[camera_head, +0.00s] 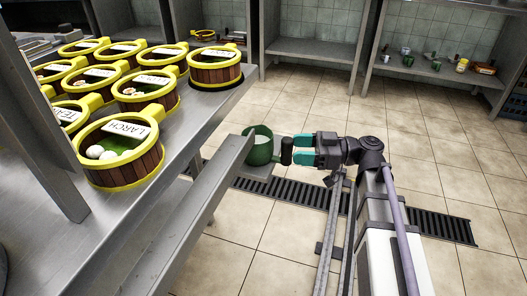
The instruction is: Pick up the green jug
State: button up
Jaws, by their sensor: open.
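The green jug (259,148) stands upright at the end of a narrow metal ledge, in the middle of the view. Something pale shows inside its mouth. A dark handle (286,151) is on its right side. My gripper (300,151) reaches in from the right, level with the jug. Its teal fingers are open and lie close to the handle, at its right. I cannot tell whether the fingers touch the handle or reach around it.
A metal counter (215,105) at left carries several wooden steamers with yellow rims, one labelled LARCH (125,150). Shelves at the back right hold small items, including a yellow jar (462,65). A dark floor drain (300,196) crosses the tiles. The tiled floor at right is clear.

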aim_at(286, 148)
jog(key=a, duration=0.4)
grip_shut()
dwell(0.4)
